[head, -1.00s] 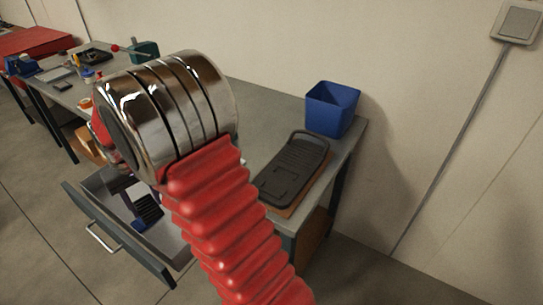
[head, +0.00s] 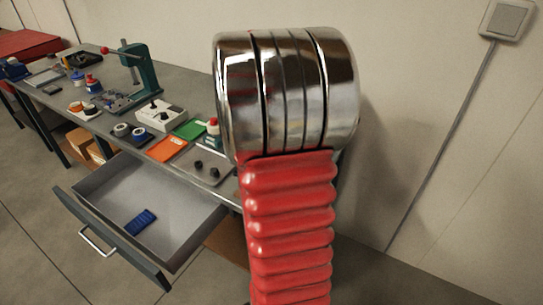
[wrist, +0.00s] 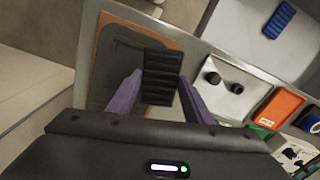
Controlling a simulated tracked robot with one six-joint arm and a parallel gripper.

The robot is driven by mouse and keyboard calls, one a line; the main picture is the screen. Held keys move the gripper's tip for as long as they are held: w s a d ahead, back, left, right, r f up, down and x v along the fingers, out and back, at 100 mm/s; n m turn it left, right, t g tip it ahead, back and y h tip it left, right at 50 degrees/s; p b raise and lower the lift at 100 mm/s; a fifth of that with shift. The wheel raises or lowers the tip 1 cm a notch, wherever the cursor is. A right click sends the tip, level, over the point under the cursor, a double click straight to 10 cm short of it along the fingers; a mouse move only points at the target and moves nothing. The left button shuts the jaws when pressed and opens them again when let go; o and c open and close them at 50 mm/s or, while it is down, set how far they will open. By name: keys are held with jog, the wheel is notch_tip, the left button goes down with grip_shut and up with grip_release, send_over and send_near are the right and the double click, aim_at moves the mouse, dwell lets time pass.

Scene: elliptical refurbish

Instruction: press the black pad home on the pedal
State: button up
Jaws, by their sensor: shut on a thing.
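The black ribbed pad (wrist: 161,78) is between the two purple fingers of my gripper (wrist: 158,92) in the wrist view, and the fingers are shut on it. Behind it in that view lies the dark pedal (wrist: 120,62) on a brown board (wrist: 142,24). The pad overlaps the pedal's right part in the picture; I cannot tell whether they touch. In the head view my red and chrome arm hides the gripper, the pad and the pedal.
A blue pad (head: 141,221) lies in the open drawer (head: 175,215). A grey tray (head: 218,168) with black knobs, an orange tray (head: 166,149) and a green tray (head: 187,129) are on the bench. A green press (head: 138,72) stands farther back.

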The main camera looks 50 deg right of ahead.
jog(key=s+d+r+m, duration=0.1)
jog(key=s+d+m, duration=0.1)
jog(key=s, duration=0.4)
jog(key=shift+d+r+m, duration=0.2)
jog(key=shift+d+m, duration=0.2)
jog(key=shift+d, duration=0.45)
jog(key=shift+w+f, duration=0.1)
jog(key=shift+f, duration=0.15)
jog(key=shift+f, duration=2.65)
jog(key=shift+f, duration=0.6)
jog(key=o, duration=1.2)
jog(key=shift+c, duration=0.2)
jog(key=shift+r, duration=0.1)
notch_tip(320, 180, up, 14)
jog(key=shift+f, duration=0.2)
